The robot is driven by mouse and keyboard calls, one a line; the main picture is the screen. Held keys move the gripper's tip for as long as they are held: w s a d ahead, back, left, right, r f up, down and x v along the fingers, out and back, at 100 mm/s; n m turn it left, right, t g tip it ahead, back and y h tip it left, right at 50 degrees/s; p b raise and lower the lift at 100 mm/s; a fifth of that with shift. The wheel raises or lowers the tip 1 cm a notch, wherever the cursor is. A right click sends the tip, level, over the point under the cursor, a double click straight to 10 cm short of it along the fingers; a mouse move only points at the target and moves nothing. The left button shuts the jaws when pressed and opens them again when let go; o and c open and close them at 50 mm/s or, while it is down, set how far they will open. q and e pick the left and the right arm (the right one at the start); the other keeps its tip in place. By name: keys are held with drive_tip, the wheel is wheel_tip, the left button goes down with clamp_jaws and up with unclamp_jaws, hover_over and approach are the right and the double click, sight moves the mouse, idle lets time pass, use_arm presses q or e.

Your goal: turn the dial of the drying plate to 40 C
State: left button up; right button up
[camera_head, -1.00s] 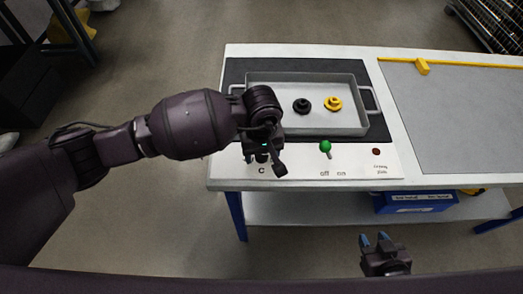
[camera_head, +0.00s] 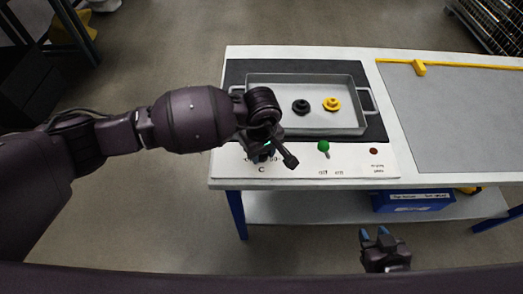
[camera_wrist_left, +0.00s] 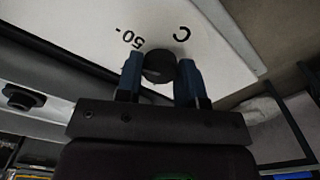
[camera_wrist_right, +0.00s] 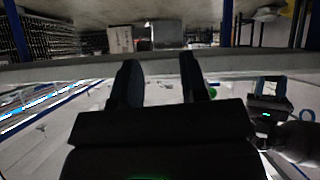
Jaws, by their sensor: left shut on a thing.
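The dark round dial (camera_wrist_left: 159,66) shows in the left wrist view between the two blue fingertips of my left gripper (camera_wrist_left: 159,76), which is shut on it. A printed "50" and a "C" show beside it on the white panel; the dial's pointer and the other numbers cannot be read. In the head view my left gripper (camera_head: 262,152) is over the left part of the drying plate's panel (camera_head: 350,166) and hides the dial. My right gripper (camera_head: 376,240) is open and empty in front of the table. Its parted fingers also show in the right wrist view (camera_wrist_right: 161,82).
A grey tray (camera_head: 282,128) with a black ring part (camera_head: 300,107) and a yellow one (camera_head: 332,104) stands behind the panel. A green-topped off/on switch (camera_head: 323,147) and a red light (camera_head: 374,151) are to the right. A blue box (camera_head: 412,201) lies on the shelf below.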

use_arm(q)
drive_tip(key=shift+r+n+p, duration=0.2)
drive_tip(key=shift+n+p, duration=0.15)
drive_tip(key=shift+n, duration=0.65)
drive_tip(key=n+p, duration=0.1)
drive_tip(key=n, duration=0.1)
drive_tip(key=shift+n, duration=0.3)
drive_tip(key=shift+f+n+p, duration=0.1)
drive_tip(key=shift+n+p, duration=0.35)
drive_tip(key=shift+n, duration=1.35)
drive_tip(key=shift+f+p, duration=0.1)
drive_tip(key=shift+p, duration=0.2)
drive_tip(key=o, duration=0.9)
